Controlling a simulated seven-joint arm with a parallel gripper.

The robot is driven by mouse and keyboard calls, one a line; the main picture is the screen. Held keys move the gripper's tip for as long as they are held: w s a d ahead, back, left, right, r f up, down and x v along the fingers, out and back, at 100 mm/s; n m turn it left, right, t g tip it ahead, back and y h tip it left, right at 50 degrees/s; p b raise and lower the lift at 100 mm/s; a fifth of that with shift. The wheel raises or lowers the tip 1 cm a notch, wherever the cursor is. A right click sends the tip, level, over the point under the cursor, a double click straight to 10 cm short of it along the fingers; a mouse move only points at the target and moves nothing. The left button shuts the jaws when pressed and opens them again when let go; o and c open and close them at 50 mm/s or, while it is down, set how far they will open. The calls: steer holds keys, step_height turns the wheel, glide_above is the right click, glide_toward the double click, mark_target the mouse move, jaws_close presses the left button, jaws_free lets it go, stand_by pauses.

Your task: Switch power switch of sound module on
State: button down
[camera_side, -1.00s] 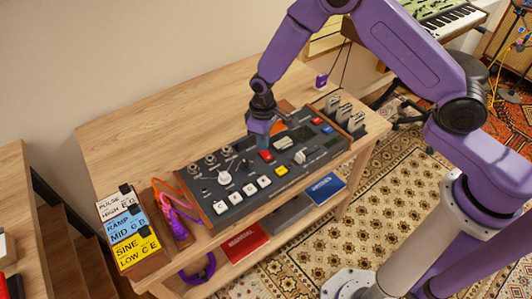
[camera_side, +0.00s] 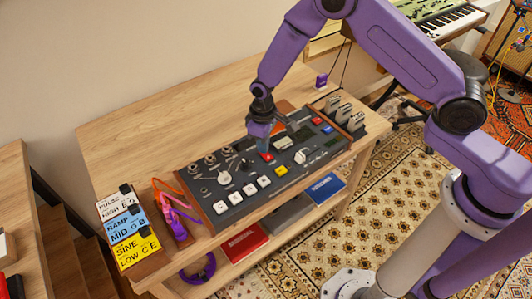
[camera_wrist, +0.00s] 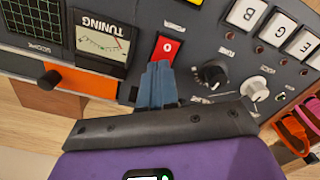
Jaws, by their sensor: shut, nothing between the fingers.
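The sound module (camera_side: 232,188) is a dark grey panel with wooden ends, lying on the wooden table. Its red power switch (camera_side: 267,156) is near the middle of the panel. In the wrist view the red switch (camera_wrist: 169,48) shows a white "O" mark on its visible part. My gripper (camera_side: 263,142) is shut and empty, pointing down at the switch. In the wrist view its blue fingertips (camera_wrist: 158,68) overlap the switch's lower edge and hide part of it. I cannot tell whether they touch it.
A tuning meter (camera_wrist: 102,42) and a black knob (camera_wrist: 211,73) flank the switch. White keys (camera_side: 250,188) line the module's front. Labelled cards (camera_side: 130,230) and purple cables (camera_side: 178,215) lie at the left.

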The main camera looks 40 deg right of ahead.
steer(key=shift+f, duration=0.2)
steer(key=shift+r, duration=3.55)
